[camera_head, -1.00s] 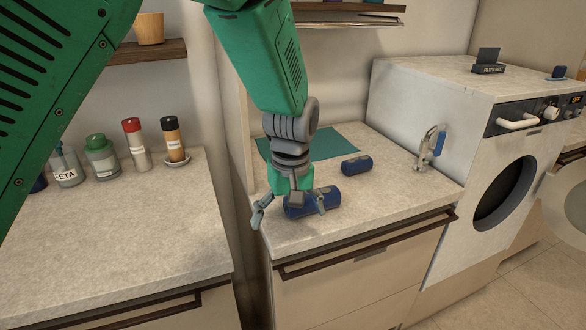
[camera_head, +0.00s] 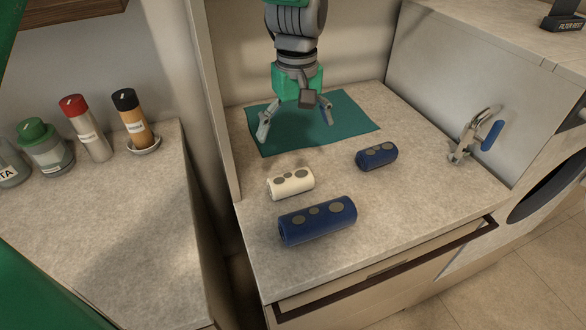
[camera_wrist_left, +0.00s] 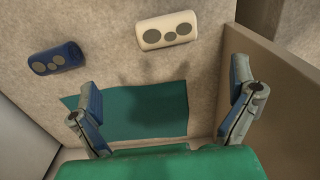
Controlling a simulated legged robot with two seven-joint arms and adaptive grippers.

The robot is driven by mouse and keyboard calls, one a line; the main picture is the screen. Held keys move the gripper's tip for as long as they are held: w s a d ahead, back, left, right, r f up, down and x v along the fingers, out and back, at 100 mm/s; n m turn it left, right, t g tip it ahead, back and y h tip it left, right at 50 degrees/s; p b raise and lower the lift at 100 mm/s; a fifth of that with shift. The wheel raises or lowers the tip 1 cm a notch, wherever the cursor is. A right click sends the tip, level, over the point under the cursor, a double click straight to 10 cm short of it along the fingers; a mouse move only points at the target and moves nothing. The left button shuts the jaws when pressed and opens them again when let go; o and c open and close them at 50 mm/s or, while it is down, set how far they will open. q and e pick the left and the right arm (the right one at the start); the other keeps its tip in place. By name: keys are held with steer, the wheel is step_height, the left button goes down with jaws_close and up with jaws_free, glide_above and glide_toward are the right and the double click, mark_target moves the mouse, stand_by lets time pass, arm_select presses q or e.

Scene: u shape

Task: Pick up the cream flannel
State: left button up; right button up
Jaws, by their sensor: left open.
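The cream flannel (camera_head: 290,183) is a small rolled bundle with grey spots, lying on the stone counter. It also shows at the top middle of the left wrist view (camera_wrist_left: 167,31). My left gripper (camera_head: 295,122) is open and empty, over the green mat, behind the cream flannel and apart from it. In the left wrist view its two fingers (camera_wrist_left: 168,115) are spread wide, with the green mat between them. My right gripper is in neither view.
A large blue roll (camera_head: 317,220) lies in front of the cream flannel, and a smaller blue roll (camera_head: 376,156) lies to its right. The green mat (camera_head: 350,128) lies at the back. A side panel (camera_head: 213,100) bounds the counter's left.

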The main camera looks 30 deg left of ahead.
mark_target(289, 176)
arm_select(q)
steer(key=f, duration=0.2)
steer(key=s+f, duration=0.1)
steer(key=shift+d+f, duration=0.1)
steer(key=shift+d, duration=0.15)
steer(key=f, duration=0.3)
steer(key=a+f, duration=0.1)
steer(key=shift+w+f, duration=0.15)
steer(key=shift+w, duration=0.25)
steer(key=shift+s+a+f, duration=0.15)
steer(key=shift+a+f, duration=0.25)
steer(key=shift+f, duration=0.15)
steer(key=f, duration=0.2)
steer(key=d+f, duration=0.1)
steer(key=f, duration=0.1)
steer(key=shift+s+f, duration=0.1)
steer(key=shift+s, duration=0.15)
steer(key=shift+d+f, duration=0.1)
steer(key=shift+d, duration=0.15)
steer(key=shift+s+a, duration=0.1)
steer(key=shift+a, duration=0.4)
steer(key=c, duration=1)
